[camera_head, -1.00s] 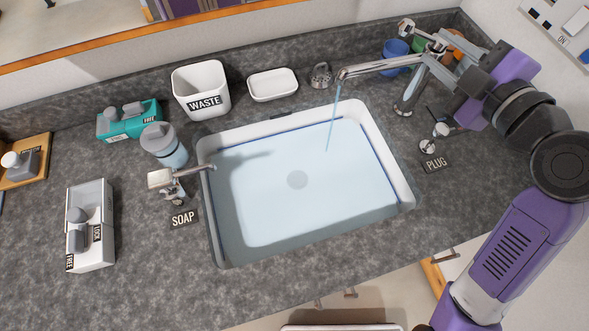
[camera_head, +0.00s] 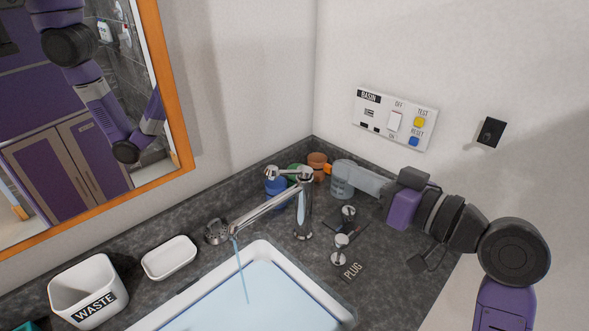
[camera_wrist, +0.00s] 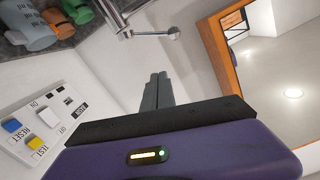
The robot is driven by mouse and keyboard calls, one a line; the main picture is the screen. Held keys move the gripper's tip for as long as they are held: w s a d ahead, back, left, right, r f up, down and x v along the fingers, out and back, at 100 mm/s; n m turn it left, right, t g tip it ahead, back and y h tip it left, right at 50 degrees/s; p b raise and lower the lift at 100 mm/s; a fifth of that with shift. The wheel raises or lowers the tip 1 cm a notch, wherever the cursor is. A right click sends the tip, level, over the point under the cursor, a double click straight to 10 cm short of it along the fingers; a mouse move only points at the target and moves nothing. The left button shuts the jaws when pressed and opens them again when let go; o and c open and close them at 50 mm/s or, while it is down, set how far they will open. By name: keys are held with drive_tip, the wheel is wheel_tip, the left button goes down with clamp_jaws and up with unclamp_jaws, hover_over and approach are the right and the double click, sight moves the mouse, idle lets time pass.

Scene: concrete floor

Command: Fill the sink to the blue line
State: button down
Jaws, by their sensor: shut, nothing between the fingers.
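The white sink (camera_head: 318,296) is cut off at the bottom of the head view and holds pale blue water (camera_head: 262,299). A thin stream (camera_head: 241,272) falls into it from the chrome faucet (camera_head: 268,207). The faucet's lever (camera_head: 283,173) sits on top; a chrome rod with a rounded end also shows in the wrist view (camera_wrist: 152,33). I cannot make out the blue line here. My gripper (camera_head: 350,174) is at the right, beside the faucet, near the cups; its fingers (camera_wrist: 158,76) are together and empty in the wrist view. The plug control (camera_head: 340,240) stands by its PLUG label.
Blue (camera_head: 276,191), green (camera_head: 296,170), orange (camera_head: 317,163) and grey (camera_head: 341,182) cups crowd the back corner. A switch panel (camera_head: 395,119) is on the right wall. A waste bin (camera_head: 88,287) and white dish (camera_head: 169,257) stand left of the faucet.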

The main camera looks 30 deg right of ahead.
drive_tip(key=m, duration=0.2)
drive_tip(key=p, duration=0.3)
hover_over(282, 174)
drive_tip(key=s+d, duration=0.2)
drive_tip(key=d, duration=0.2)
drive_tip(key=a+f, duration=0.1)
drive_tip(key=f, duration=0.1)
drive_tip(key=a+f, duration=0.1)
drive_tip(key=shift+f, duration=0.35)
drive_tip(key=shift+a+f+n+b, duration=0.35)
drive_tip(key=shift+f+n+b, duration=0.3)
drive_tip(key=shift+b, duration=0.55)
drive_tip(key=shift+s+a+f+n+b, duration=0.15)
drive_tip(key=shift+a+f+n+b, duration=0.15)
drive_tip(key=shift+n+b, duration=0.55)
drive_tip(key=shift+r, duration=0.1)
